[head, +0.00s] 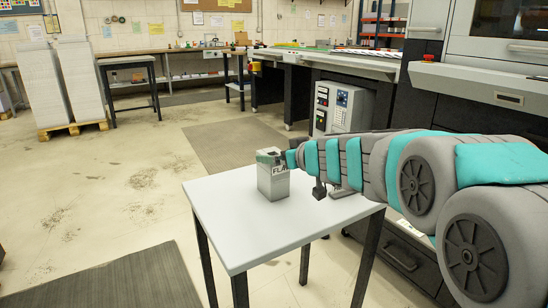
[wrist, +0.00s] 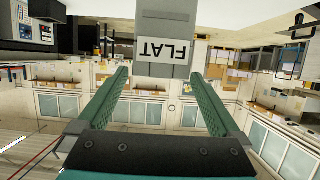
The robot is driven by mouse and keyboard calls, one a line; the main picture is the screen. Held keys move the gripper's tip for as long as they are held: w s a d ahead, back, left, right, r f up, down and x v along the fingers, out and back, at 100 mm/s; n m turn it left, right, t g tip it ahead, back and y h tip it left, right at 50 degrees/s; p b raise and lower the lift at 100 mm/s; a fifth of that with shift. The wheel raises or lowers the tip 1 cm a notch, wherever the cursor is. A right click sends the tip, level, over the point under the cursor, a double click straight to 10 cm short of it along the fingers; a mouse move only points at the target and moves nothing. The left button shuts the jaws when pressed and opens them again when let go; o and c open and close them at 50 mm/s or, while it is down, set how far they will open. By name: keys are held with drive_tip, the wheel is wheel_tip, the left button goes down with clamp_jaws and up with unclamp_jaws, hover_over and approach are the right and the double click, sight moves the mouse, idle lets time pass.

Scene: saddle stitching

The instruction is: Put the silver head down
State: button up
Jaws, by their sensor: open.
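The silver head (head: 273,183) is a grey box-shaped block standing upright on the white table (head: 225,215). Its label reads "FLAT"; in the wrist view the head (wrist: 165,22) appears upside down at the top. My gripper (head: 270,156) is at the upper part of the head, reaching in from the right. In the wrist view the teal fingers of my gripper (wrist: 160,73) are apart, with their tips near either side of the head's labelled end. The gripper is open. I cannot tell whether a finger touches the head.
The tabletop is clear in front and to the left of the head. A small grey item (head: 341,192) shows partly under my arm. A dark item (wrist: 301,28) is at the wrist view's upper right. A large machine (head: 480,80) stands at the right; open floor lies left.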

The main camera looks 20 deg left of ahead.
drive_tip(key=b+v, duration=0.1)
drive_tip(key=v, duration=0.8)
drive_tip(key=s+d+f+m+g+h, duration=0.2)
drive_tip(key=s+d+f+g+h, duration=0.1)
drive_tip(key=s+d+f, duration=0.55)
drive_tip(key=s+d+f+m+g+h, duration=0.25)
drive_tip(key=s+d+f, duration=0.25)
drive_tip(key=s+f, duration=0.55)
drive_tip(key=s+d+f+m+g+h, duration=0.2)
drive_tip(key=s+d+f, duration=0.1)
drive_tip(key=s+d, duration=0.5)
drive_tip(key=s+d+f+m+g+h, duration=0.3)
drive_tip(key=s+d, duration=0.6)
drive_tip(key=s, duration=0.1)
drive_tip(key=shift+f, duration=0.2)
drive_tip(key=shift+m, duration=0.25)
